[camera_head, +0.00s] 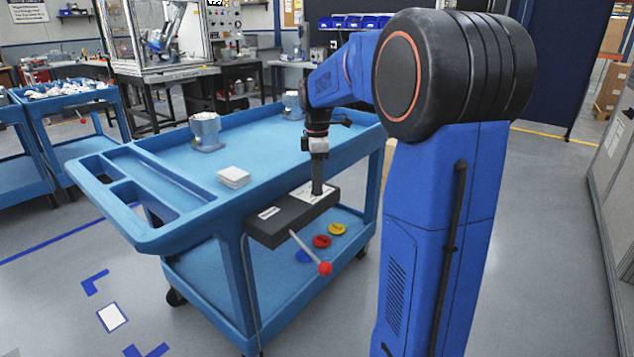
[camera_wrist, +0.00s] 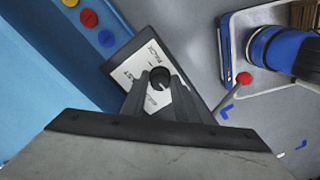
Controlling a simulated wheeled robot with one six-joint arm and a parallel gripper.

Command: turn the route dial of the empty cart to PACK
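The blue cart (camera_head: 150,240) stands in front of me. A dark box (camera_head: 275,225) with a white label plate sits at its near right corner. In the wrist view the plate (camera_wrist: 130,72) carries printed words, one of which looks like PACK at its upper edge. The round black dial (camera_wrist: 160,78) is on this plate; where it points is not clear. My gripper (camera_head: 317,192) points straight down over the plate. In the wrist view my gripper's fingertips (camera_wrist: 159,76) stand on either side of the dial; whether they press on it is unclear.
Grey housings (camera_head: 206,132) and a white stack (camera_head: 233,177) are on the cart top. A lever with a red ball (camera_head: 325,268) juts from the box. Yellow (camera_head: 337,229), red (camera_head: 321,241) and blue discs lie below. Another cart (camera_head: 75,100) at left carries several parts.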

